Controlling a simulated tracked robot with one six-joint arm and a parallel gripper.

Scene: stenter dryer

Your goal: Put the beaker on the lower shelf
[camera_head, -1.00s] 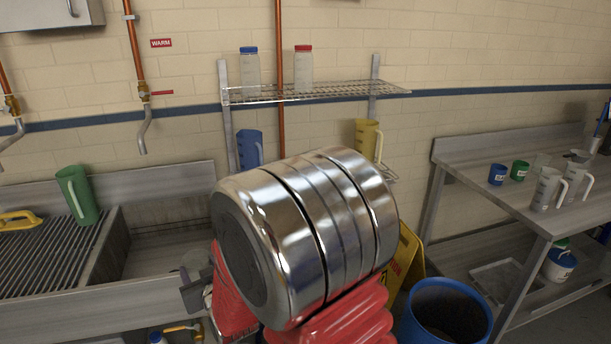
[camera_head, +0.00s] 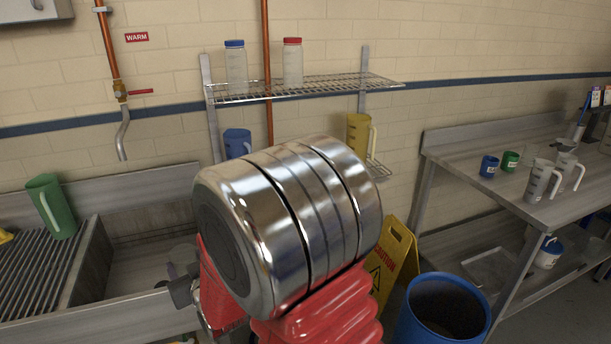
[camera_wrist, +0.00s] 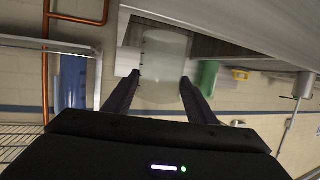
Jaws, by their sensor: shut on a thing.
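A clear, pale beaker (camera_wrist: 164,62) is between the two fingers of my gripper (camera_wrist: 160,80) in the wrist view. The gripper is shut on it. In the head view my gripper (camera_head: 184,288) is mostly hidden behind my arm, low over the sink. The lower shelf (camera_head: 378,169) is a wire shelf on the wall rack, below the upper one. Only its right end shows; my arm hides most of it. A blue jug (camera_head: 237,142) and a yellow jug (camera_head: 358,134) stand at that lower level. The gripper is left of and below the shelf in the picture.
The upper wire shelf (camera_head: 300,90) holds a blue-capped bottle (camera_head: 236,66) and a red-capped bottle (camera_head: 292,63). A green jug (camera_head: 52,205) stands by the sink. A yellow caution sign (camera_head: 394,262), a blue bin (camera_head: 445,308) and a steel table (camera_head: 465,160) are at right.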

